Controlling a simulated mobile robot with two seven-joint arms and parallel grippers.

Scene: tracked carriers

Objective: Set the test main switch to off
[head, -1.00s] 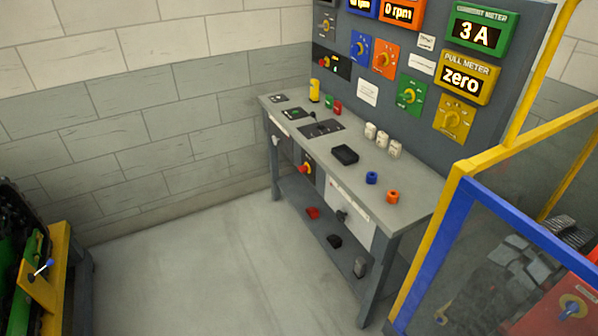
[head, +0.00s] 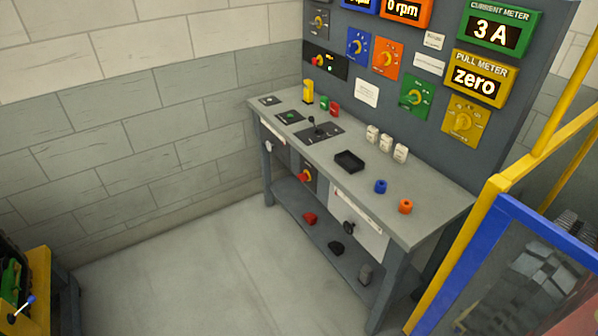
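Which part is the test main switch cannot be told for sure, as the small labels are unreadable. A black panel with a red and yellow knob and a green light (head: 325,61) is on the upright board (head: 380,98). The setting of each knob is too small to read. Neither of my grippers is in view.
Blue, orange, green and yellow dial plates and lit meters (head: 477,78) are on the board. Small parts and a black tray (head: 349,161) lie on the bench. A yellow and blue framed cage (head: 500,190) stands at right. The floor (head: 190,270) before the bench is clear.

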